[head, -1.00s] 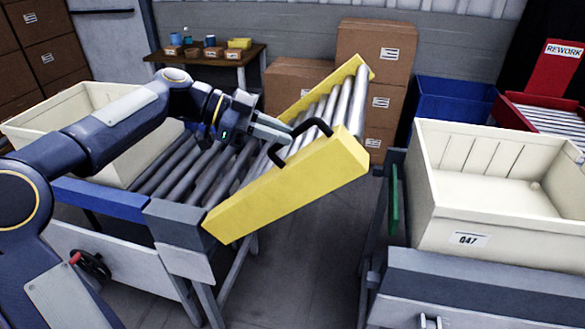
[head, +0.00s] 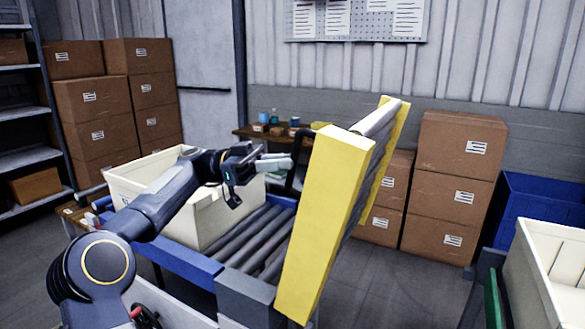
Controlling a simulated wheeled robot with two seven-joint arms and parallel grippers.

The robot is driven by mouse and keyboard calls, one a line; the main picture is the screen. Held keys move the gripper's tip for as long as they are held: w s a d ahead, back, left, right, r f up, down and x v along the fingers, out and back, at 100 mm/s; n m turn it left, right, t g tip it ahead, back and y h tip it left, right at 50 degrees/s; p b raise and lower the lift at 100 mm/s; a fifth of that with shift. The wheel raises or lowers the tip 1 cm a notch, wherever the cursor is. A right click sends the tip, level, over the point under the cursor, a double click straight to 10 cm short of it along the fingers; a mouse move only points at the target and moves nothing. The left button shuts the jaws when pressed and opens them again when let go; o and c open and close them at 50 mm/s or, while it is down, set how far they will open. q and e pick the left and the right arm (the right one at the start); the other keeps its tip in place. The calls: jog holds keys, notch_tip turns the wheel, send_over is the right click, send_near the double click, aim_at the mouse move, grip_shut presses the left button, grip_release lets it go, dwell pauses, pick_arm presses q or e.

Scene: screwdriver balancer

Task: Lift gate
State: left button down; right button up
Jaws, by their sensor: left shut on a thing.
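The yellow roller gate (head: 325,215) stands steeply tilted up from its lower end at the end of the left conveyor. Its rollers (head: 378,120) show between two yellow side rails. My left gripper (head: 280,162) is at the upper left of the gate, shut on its black handle (head: 299,150). Part of the handle is hidden behind the near yellow rail and the gripper. My right gripper is not in view.
A cream bin (head: 235,215) sits on the left roller conveyor (head: 250,240). Another cream bin (head: 560,275) stands at the right edge, beside a green plate (head: 493,300). Cardboard boxes (head: 452,190) and a blue bin (head: 540,205) stand behind. Open floor (head: 405,290) lies between the conveyors.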

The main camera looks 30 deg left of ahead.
pick_arm(q)
jog(key=shift+f, duration=0.1)
jog(key=c, duration=1.4)
grip_release()
jog(key=v, duration=0.7)
jog(key=shift+a, duration=0.4)
